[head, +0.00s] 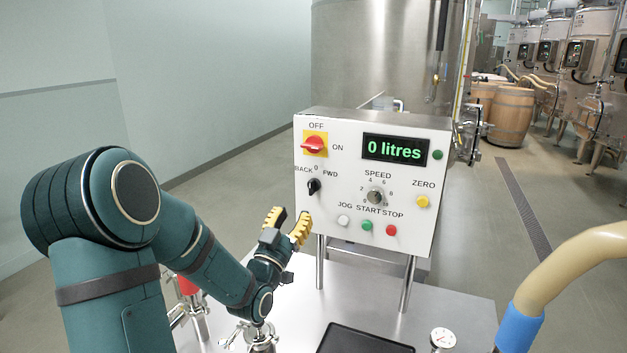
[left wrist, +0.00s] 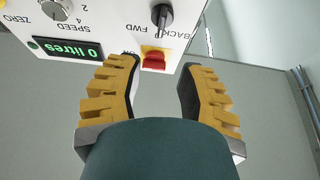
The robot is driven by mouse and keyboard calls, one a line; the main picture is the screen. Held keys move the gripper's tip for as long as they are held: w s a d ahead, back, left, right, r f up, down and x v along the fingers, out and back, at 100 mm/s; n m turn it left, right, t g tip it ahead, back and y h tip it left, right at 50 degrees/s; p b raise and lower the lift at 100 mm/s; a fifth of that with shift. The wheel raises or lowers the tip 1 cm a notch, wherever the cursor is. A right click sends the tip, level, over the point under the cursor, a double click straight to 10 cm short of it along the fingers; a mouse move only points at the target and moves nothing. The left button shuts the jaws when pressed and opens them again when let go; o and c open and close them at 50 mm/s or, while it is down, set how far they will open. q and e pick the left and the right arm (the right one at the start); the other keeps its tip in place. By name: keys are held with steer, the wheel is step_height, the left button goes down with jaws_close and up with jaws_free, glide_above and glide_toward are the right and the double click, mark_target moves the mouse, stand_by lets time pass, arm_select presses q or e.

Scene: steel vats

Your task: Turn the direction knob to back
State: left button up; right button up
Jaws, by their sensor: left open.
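The direction knob (head: 314,186) is a small black lever knob at the left of the white control panel (head: 345,225), below the red and yellow OFF/ON switch (head: 314,144). BACK, 0 and FWD are printed above it. It looks near upright, roughly toward 0; its exact setting is hard to tell. My left gripper (head: 288,221) has yellow fingers, is open and empty, and is below and left of the knob, apart from it. In the left wrist view the panel is upside down; the knob (left wrist: 162,15) is at the top edge, beyond the open fingers (left wrist: 158,68).
The panel also has a green "0 litres" display (head: 396,149), a speed dial (head: 375,197) and several push buttons. It stands on posts above a steel table (head: 300,315) with a black tray (head: 365,340). A beige hose (head: 575,262) rises at right. A steel vat (head: 375,55) stands behind.

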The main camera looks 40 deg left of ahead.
mark_target(310, 184)
arm_select(q)
steer(key=p+x, duration=0.1)
steer(key=x, duration=1)
steer(key=shift+w+r, duration=0.1)
steer(key=shift+w, duration=0.25)
steer(key=shift+c, duration=0.3)
jaws_close()
